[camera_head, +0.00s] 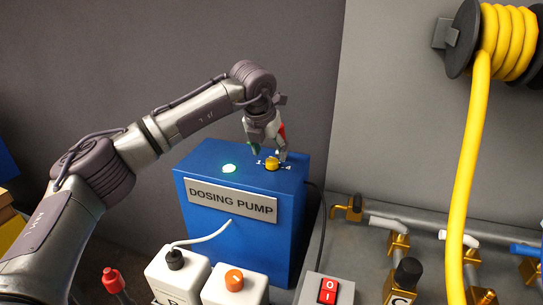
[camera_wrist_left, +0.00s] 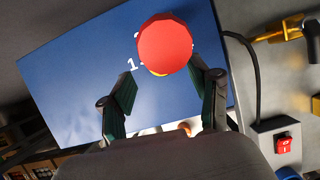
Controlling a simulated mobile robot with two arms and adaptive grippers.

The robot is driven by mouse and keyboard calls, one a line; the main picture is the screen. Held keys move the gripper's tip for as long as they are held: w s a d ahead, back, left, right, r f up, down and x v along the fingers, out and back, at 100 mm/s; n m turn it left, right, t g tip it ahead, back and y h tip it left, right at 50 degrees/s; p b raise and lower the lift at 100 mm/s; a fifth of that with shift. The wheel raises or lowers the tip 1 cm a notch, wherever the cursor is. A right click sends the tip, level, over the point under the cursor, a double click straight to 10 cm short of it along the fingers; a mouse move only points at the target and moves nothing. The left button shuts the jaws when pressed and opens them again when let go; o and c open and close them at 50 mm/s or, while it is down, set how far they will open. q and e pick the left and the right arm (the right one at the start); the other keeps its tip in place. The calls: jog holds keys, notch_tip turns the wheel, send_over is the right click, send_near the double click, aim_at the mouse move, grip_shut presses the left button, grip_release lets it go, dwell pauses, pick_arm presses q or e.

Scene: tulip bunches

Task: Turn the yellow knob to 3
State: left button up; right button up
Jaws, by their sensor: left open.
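The yellow knob (camera_head: 272,164) sits on top of the blue dosing pump (camera_head: 190,205), with small white marks around it; a 1 is legible at its left. My left gripper (camera_head: 268,153) is open, pointing down with its fingertips close above the knob, one to either side. I cannot tell whether they touch it. In the left wrist view, a red round thing (camera_wrist_left: 165,43) covers most of the knob, and only a yellow sliver (camera_wrist_left: 158,73) shows. The knob's pointer direction cannot be read. My right gripper is not in view.
A lit pale green lamp (camera_head: 229,168) is on the pump's top. White boxes with a black gland (camera_head: 175,259) and an orange button (camera_head: 234,280) stand in front. A grey box with a red switch (camera_head: 328,290), brass valves (camera_head: 397,245) and a yellow hose (camera_head: 468,160) are at right.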

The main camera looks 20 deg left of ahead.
aim_at(272, 161)
pick_arm(q)
jog(key=shift+x, duration=1.15)
jog(key=shift+w+f, duration=0.15)
jog(key=shift+f, duration=0.4)
jog(key=shift+c, duration=0.8)
jog(key=c, duration=1)
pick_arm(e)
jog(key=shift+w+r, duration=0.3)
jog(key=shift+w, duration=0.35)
